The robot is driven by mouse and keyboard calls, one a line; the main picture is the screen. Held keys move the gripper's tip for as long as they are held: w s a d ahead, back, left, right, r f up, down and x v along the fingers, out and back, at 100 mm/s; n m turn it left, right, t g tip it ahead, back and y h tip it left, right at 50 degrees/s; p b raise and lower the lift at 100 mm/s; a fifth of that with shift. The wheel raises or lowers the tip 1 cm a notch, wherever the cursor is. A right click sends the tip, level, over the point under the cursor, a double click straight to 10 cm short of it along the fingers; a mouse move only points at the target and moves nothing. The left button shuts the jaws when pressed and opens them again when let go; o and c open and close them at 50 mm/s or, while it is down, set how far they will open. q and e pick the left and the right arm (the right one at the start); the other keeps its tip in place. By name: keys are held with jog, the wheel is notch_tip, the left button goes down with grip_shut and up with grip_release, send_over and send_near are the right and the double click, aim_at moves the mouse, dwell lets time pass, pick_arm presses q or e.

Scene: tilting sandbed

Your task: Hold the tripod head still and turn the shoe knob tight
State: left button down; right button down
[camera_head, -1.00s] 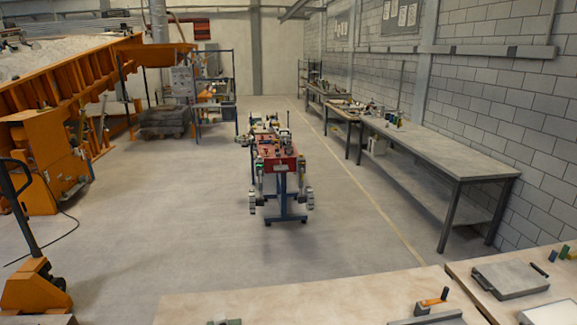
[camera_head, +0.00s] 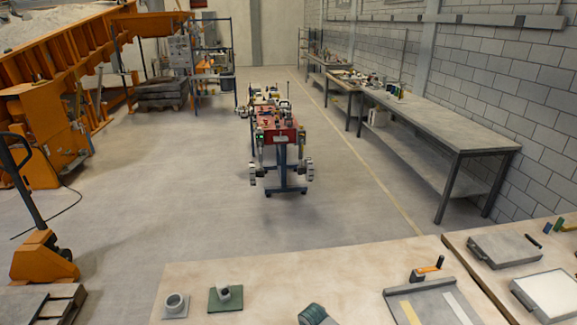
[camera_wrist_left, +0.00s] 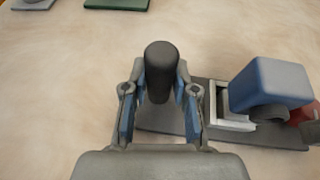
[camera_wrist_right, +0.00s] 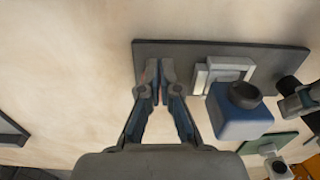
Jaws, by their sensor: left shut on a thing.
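In the left wrist view, my left gripper (camera_wrist_left: 161,88) is shut on an upright-looking dark cylinder (camera_wrist_left: 160,65), perhaps the tripod head's handle. Right of it stand a pale metal clamp (camera_wrist_left: 226,120) and a blue block (camera_wrist_left: 268,84) above a dark plate (camera_wrist_left: 165,120). The right wrist view shows this blue block (camera_wrist_right: 240,112) with a black round knob (camera_wrist_right: 244,94), beside the clamp (camera_wrist_right: 222,75). My right gripper (camera_wrist_right: 158,85) is over the dark plate (camera_wrist_right: 200,50), left of the clamp. Its fingertips are nearly together; whether they pinch something is unclear. A reddish bit shows there.
An orange-handled part (camera_head: 430,270) stands behind the tray. Bare wood lies between them.

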jog(key=shift+s, duration=0.15)
jog(key=shift+s+a, duration=0.1)
jog(key=shift+s, duration=0.15)
notch_tip(320, 180, up, 6)
dwell(0.5)
